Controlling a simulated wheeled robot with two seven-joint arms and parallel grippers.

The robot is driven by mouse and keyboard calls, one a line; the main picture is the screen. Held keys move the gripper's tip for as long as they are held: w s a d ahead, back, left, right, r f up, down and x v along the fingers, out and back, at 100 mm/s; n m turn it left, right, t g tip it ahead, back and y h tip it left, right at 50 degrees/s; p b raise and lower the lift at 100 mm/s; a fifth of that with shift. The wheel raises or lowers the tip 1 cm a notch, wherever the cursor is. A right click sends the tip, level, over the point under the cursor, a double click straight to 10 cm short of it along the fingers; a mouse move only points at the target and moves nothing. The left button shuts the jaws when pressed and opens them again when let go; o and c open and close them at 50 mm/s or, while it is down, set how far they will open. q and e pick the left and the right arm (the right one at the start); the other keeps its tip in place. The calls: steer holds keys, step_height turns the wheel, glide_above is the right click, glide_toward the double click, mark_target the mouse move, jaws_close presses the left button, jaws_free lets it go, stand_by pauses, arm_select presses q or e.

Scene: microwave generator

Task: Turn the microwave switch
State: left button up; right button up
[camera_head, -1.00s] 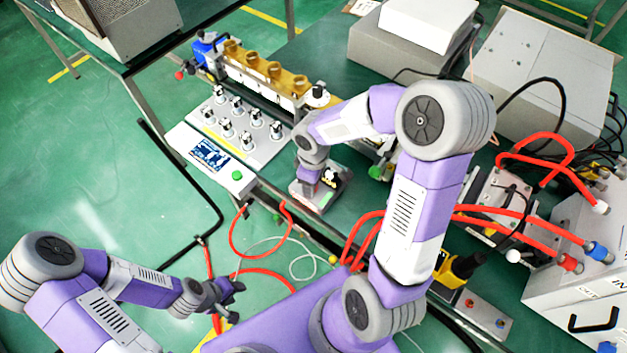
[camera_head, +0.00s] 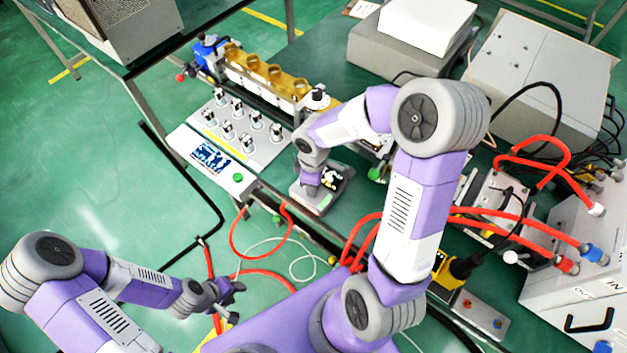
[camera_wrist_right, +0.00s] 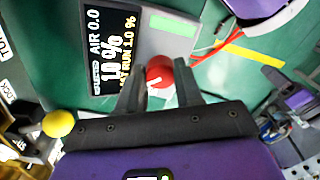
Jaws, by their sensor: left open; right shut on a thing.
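The microwave switch is a red round knob (camera_wrist_right: 159,73) with a white mark, in the right wrist view. It sits beside a small display (camera_wrist_right: 110,50) reading "AIR 0.0" and "10 %". My right gripper (camera_wrist_right: 160,82) has its two fingers on either side of the knob and is shut on it. In the head view the right gripper is mostly hidden by my own wrist above the small grey control box (camera_head: 318,206). My left gripper (camera_head: 234,291) is open and empty, low at the left over the green floor, away from the switch.
A panel with several black-and-white knobs (camera_head: 240,125) and a screen (camera_head: 212,158) stands left of the control box. Red hoses (camera_head: 262,252) hang below the table edge. Grey boxes (camera_head: 540,70) fill the back right. A yellow ball-topped lever (camera_wrist_right: 58,123) is near the right gripper.

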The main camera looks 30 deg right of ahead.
steer(key=n+p, duration=0.3)
steer(key=n, duration=0.2)
steer(key=shift+w+r+n, duration=0.1)
steer(key=shift+r+n, duration=0.05)
steer(key=shift+n, duration=0.15)
steer(key=shift+w+n+p, duration=0.1)
steer(key=shift+n+p, duration=1.4)
steer(key=shift+n, duration=0.7)
steer(key=o, duration=1)
steer(key=shift+o, duration=0.2)
step_height(320, 180, up, 7)
steer(key=shift+r+p, duration=0.15)
steer(key=shift+p, duration=1.05)
